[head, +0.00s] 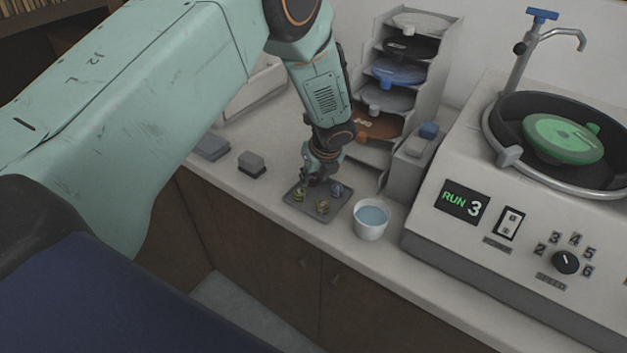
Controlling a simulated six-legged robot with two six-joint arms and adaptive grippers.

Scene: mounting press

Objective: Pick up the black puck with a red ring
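A dark grey tray (318,216) lies on the counter with a few small round pucks on it. Two have yellowish marks, one at the left (299,195) and one at the front (322,207); a bluish-grey puck (336,189) is at the right. I cannot make out a red ring on any of them. My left gripper (313,181) points down over the back of the tray, close to the pucks, and hides that part. Its fingers are too small and dark to show whether they are open or hold anything. My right gripper is out of view.
A white cup of water (370,232) stands right of the tray. Behind it is a rack (452,40) of coloured discs. A machine (432,222) with a basin, green disc and "RUN 3" display fills the right. Grey blocks (251,160) lie left; the counter's front edge is close.

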